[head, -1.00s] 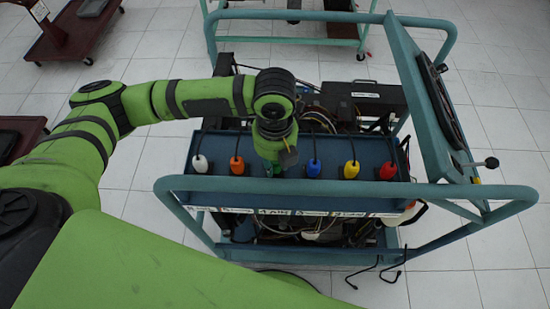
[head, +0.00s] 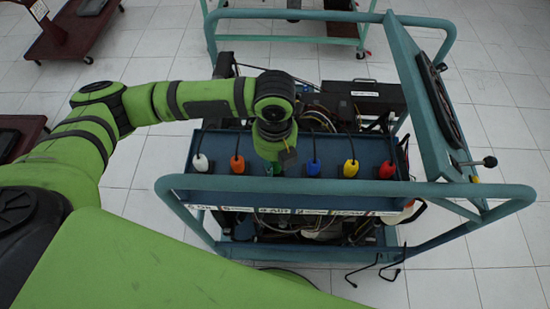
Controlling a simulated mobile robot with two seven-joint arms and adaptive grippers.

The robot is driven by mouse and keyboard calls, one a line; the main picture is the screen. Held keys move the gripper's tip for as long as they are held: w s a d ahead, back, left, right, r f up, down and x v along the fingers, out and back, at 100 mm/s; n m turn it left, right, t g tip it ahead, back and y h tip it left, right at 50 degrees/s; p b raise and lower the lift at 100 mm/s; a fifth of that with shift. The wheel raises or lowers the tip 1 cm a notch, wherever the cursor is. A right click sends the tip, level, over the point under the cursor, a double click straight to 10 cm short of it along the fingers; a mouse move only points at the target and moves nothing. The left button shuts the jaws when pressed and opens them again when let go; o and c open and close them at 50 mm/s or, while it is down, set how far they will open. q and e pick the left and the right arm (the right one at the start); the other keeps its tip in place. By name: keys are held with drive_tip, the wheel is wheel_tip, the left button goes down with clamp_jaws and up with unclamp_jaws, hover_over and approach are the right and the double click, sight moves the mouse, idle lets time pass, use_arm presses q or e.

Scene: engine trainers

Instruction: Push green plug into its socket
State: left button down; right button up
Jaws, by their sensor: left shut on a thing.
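My left gripper (head: 284,160) points down over the blue panel (head: 225,172) of the engine trainer, in the row of coloured plugs. It is shut on the green plug (head: 277,170), of which only a small part shows beside the fingers. The plug is between the orange plug (head: 237,165) and the blue plug (head: 313,168). Its socket is hidden under the gripper and plug, so I cannot tell how deep the plug sits. My right gripper is not in view.
A white plug (head: 200,163), a yellow plug (head: 351,168) and a red plug (head: 387,170) stand in the same row with black cables. A teal tube frame (head: 470,190) surrounds the trainer. A tilted panel (head: 435,105) rises at the right.

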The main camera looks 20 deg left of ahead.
use_arm(q)
drive_tip(key=shift+p, duration=0.85)
idle(1.2)
drive_tip(key=shift+f, duration=0.3)
idle(0.6)
drive_tip(key=c, duration=0.9)
unclamp_jaws()
drive_tip(key=shift+r, duration=0.15)
wheel_tip(320, 180, up, 7)
drive_tip(key=p, duration=0.8)
